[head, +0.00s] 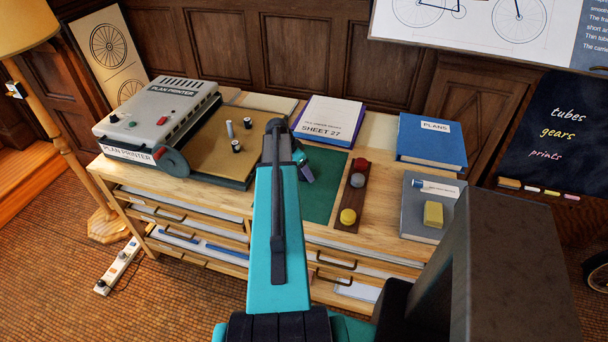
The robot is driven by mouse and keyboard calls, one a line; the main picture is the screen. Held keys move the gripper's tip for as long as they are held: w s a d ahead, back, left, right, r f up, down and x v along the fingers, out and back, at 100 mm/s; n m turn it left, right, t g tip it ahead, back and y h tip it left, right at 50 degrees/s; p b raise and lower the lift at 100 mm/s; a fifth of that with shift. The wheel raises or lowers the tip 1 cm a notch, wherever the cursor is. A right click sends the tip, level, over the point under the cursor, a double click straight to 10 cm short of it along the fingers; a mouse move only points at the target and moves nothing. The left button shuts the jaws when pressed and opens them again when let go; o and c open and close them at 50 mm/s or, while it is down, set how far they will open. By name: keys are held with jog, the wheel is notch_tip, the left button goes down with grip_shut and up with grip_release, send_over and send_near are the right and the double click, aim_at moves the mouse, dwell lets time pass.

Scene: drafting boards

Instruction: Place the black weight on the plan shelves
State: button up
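Two small black cylinders with pale tops (236,146) (248,122) stand on the brown bed of the plan printer, beside a grey upright piece (229,128). I cannot tell whether one of them is the black weight. The plan shelves (185,222) are under the bench top, with papers and blue items inside. My gripper (305,174) is over the green mat, partly hidden by my arm; its fingers are unclear.
The plan printer (160,112) fills the bench's left end. A SHEET 27 stack (329,118), a blue PLANS book (432,140) and a grey book with a yellow block (433,214) lie to the right. A lamp (62,150) and power strip (118,266) stand at left.

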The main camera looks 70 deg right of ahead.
grip_shut()
dwell(0.4)
jog(key=shift+r, duration=0.25)
jog(key=shift+r+b, duration=0.7)
jog(key=shift+r, duration=0.4)
jog(key=w+a+b, duration=0.1)
jog(key=a, duration=0.4)
jog(key=w+a+r+b, duration=0.1)
jog(key=a+b, duration=0.1)
jog(key=a, duration=0.3)
jog(key=w+a+r+b, duration=0.1)
jog(key=w+a, duration=0.1)
jog(key=a, duration=0.3)
jog(key=shift+w+a+r+b, duration=0.1)
jog(key=shift+a+r+b, duration=0.1)
jog(key=shift+b, duration=0.15)
